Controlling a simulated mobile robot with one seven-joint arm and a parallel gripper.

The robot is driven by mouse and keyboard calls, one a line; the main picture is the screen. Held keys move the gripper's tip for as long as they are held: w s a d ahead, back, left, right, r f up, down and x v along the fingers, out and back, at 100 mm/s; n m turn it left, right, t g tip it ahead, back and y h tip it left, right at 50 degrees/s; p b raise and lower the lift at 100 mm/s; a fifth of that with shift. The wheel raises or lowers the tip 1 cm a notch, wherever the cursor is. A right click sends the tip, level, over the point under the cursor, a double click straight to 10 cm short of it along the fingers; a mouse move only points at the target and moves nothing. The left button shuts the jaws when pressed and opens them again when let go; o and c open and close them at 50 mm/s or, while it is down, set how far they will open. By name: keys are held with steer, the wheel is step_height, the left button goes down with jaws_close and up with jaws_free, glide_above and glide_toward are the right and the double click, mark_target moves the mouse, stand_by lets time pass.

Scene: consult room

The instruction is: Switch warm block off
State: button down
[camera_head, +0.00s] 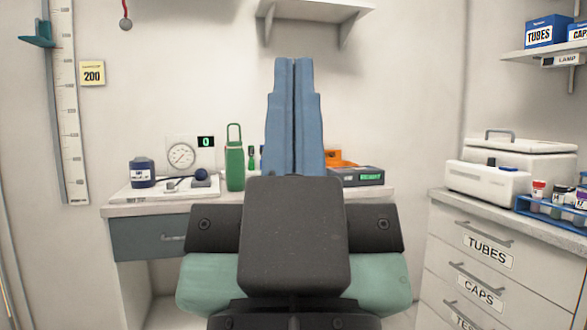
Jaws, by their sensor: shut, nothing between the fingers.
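My gripper (293,60) points up in the middle of the view, its two blue fingers together with nothing between them. No label marks a warm block. A white rounded device (480,183) with small dark and blue parts on top stands on the right counter. I cannot tell which of these is the warm block, and no clear switch position shows. My gripper touches neither in the picture.
A tube rack (553,211) and white case (540,160) stand on the right counter. A wall shelf (318,9) hangs above.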

step_height(320, 180, up, 35)
steer(key=p, duration=3.4)
steer(key=shift+f, duration=0.15)
steer(key=shift+w+a, duration=0.1)
steer(key=shift+w, duration=0.05)
